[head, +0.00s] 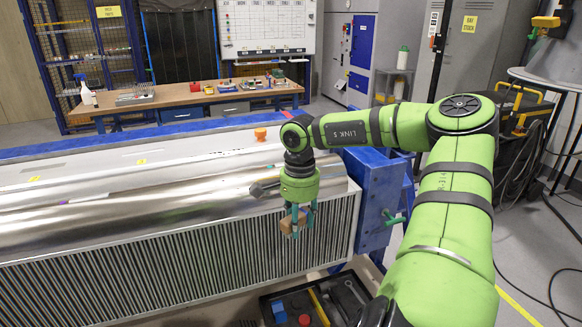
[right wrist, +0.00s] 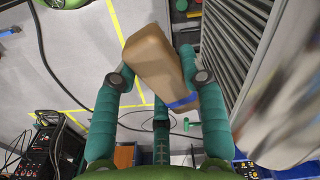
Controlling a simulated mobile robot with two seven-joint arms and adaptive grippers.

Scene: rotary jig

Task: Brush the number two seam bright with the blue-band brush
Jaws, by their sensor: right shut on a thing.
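My right gripper (head: 298,212) is shut on the blue-band brush (head: 288,225) in front of the finned side of the workpiece. The right wrist view shows the brush's tan block (right wrist: 155,62) tilted between the fingers (right wrist: 162,78), with its blue band (right wrist: 184,101) near the lower end. Its bristles cannot be made out. The large silvery workpiece (head: 150,208) lies in the jig, with a rounded metal top and a ribbed side. Small yellow tags (head: 141,161) sit on its upper face; their numbers are too small to read, so I cannot tell which seam is number two. My left gripper is out of view.
The blue jig end frame (head: 372,200) stands just right of the workpiece. A dark tray (head: 268,310) with blue, red and yellow items lies below the gripper. An orange knob (head: 260,134) rises behind. A wooden bench (head: 190,97) stands farther back.

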